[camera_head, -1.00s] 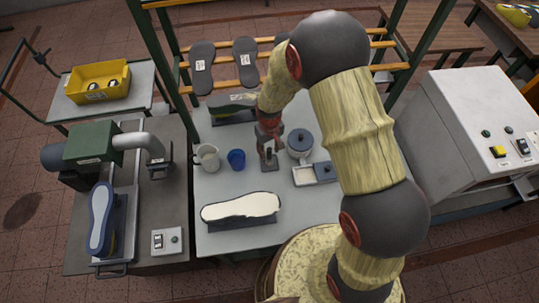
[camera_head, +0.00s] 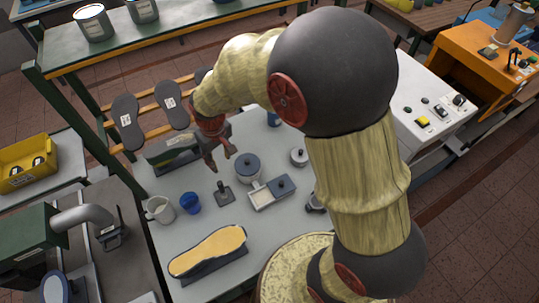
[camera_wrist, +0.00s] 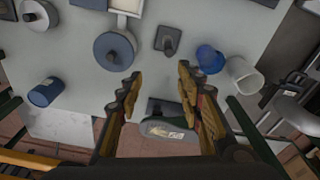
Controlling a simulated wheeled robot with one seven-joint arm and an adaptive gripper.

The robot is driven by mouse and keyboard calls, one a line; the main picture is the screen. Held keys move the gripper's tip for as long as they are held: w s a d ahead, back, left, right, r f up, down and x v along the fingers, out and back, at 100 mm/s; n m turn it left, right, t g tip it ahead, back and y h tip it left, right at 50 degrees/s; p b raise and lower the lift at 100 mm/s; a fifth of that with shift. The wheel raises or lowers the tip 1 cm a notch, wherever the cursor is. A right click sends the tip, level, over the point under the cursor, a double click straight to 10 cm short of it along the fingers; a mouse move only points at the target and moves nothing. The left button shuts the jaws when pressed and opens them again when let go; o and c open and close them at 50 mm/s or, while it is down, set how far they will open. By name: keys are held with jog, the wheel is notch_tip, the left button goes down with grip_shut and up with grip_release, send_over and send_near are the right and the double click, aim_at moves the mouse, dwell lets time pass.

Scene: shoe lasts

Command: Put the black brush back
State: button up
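A small black piece with a flat base and a short upright part (camera_head: 223,193) stands on the grey table. It also shows in the wrist view (camera_wrist: 168,40). It looks like the black brush in its stand, but I cannot tell brush and stand apart. My gripper (camera_head: 219,162) is above the table, behind and apart from this piece. In the wrist view my gripper (camera_wrist: 158,88) has its fingers spread wide with nothing between them. A shoe sole (camera_head: 208,250) with a yellowish top lies at the table's front.
A white jug (camera_head: 160,209) and blue cup (camera_head: 191,203) stand left of the black piece. A blue-lidded pot (camera_head: 248,166) and tray (camera_head: 270,192) stand to its right. A labelled dark shoe piece (camera_wrist: 165,130) lies near my fingers in the wrist view.

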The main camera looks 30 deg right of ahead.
jog(key=s+d+r+m+t, duration=0.1)
jog(key=s+d+r, duration=0.1)
jog(key=s+r, duration=0.35)
jog(key=s+d+r+m+t, duration=0.1)
jog(key=s+d+r, duration=0.15)
jog(key=r, duration=0.65)
jog(key=s+d+r+t, duration=0.1)
jog(key=s+r, duration=0.2)
jog(key=s, duration=0.3)
jog(key=s+d+r+m+t, duration=0.1)
jog(key=s+d+r, duration=0.1)
jog(key=s+r, duration=0.2)
jog(key=shift+s+d+r, duration=0.2)
jog(key=shift+s+d, duration=0.05)
jog(key=shift+s, duration=0.9)
